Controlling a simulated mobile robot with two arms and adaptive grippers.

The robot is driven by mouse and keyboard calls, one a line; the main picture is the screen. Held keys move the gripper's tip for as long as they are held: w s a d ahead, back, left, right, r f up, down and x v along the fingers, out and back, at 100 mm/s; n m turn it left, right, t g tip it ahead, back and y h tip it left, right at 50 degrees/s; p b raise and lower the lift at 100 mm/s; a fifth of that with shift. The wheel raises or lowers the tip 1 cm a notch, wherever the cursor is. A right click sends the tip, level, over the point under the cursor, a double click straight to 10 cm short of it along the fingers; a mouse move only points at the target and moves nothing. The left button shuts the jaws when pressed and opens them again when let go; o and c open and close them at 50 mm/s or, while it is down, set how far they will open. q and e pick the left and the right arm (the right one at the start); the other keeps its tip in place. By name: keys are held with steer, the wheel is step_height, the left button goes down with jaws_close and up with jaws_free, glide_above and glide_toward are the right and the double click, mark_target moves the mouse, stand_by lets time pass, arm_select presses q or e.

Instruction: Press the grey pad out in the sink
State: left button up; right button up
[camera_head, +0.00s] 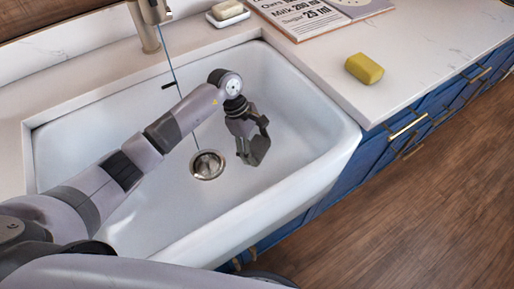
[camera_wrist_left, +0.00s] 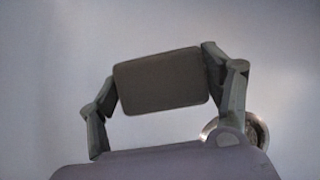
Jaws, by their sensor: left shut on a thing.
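The white sink (camera_head: 300,125) fills the middle of the head view, with a round metal drain (camera_head: 207,165) in its floor. My left arm reaches over it, and my left gripper (camera_head: 254,146) is inside the basin, right of the drain. The grey pad (camera_wrist_left: 160,80) is a dark rounded block between the two fingers in the left wrist view, and the gripper is shut on it. In the head view the pad (camera_head: 258,150) shows small and dark at the fingertips. Whether it touches the sink floor I cannot tell. My right gripper is not in view.
A tap (camera_head: 147,20) stands at the back of the sink. A soap dish (camera_head: 228,15) with a white bar is behind the rim. A yellow sponge (camera_head: 364,68) and a printed recipe sheet (camera_head: 305,18) lie on the right counter. Blue cabinets are below.

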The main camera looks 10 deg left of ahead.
mark_target(262, 148)
arm_select(q)
steer(key=shift+r+p, duration=0.35)
steer(key=shift+r, duration=0.55)
step_height(262, 148, up, 2)
steer(key=shift+p, duration=0.5)
steer(key=shift+r+p, duration=0.35)
steer(key=shift+r, duration=0.65)
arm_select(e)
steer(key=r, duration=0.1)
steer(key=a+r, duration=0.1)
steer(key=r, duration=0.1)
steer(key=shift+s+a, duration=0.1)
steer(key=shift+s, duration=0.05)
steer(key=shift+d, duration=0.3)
